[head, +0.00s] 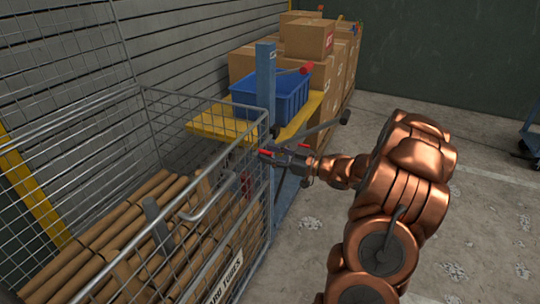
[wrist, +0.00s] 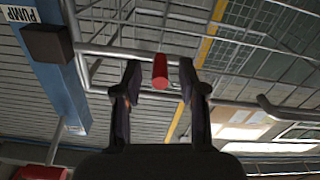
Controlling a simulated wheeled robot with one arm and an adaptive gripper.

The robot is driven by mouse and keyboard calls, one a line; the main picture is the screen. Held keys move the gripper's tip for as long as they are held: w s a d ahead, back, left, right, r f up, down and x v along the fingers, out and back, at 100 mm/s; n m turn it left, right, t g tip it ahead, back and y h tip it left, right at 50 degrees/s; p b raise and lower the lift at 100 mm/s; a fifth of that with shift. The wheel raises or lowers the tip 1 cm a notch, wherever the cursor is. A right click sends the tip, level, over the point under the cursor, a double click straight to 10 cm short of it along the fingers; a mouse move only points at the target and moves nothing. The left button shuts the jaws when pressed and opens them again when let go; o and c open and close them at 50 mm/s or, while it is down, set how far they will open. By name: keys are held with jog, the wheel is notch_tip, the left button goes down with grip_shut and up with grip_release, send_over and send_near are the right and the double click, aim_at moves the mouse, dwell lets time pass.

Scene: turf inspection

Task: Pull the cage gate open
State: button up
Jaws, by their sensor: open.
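The wire cage (head: 150,95) stands at the left in the head view, with its near mesh side (head: 255,205) facing the floor aisle. I cannot tell for certain which panel is the gate. A red grip (head: 265,153) shows at the cage's top right corner. In the wrist view a red grip (wrist: 160,72) lies between my fingertips, in front of a grey bar (wrist: 105,52). My gripper (head: 277,155) is open at that corner, its fingers (wrist: 159,82) on either side of the red grip. I cannot tell whether they touch it.
Cardboard tubes (head: 130,215) fill the cage. Behind it stand a blue post (head: 265,80), a blue bin (head: 275,92) on a yellow platform (head: 217,122), and stacked boxes (head: 308,38). Bare concrete floor (head: 480,215) is free at the right.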

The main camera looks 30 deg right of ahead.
jog(key=shift+w+a, duration=0.2)
jog(key=shift+w, duration=0.05)
grip_shut()
dwell(0.7)
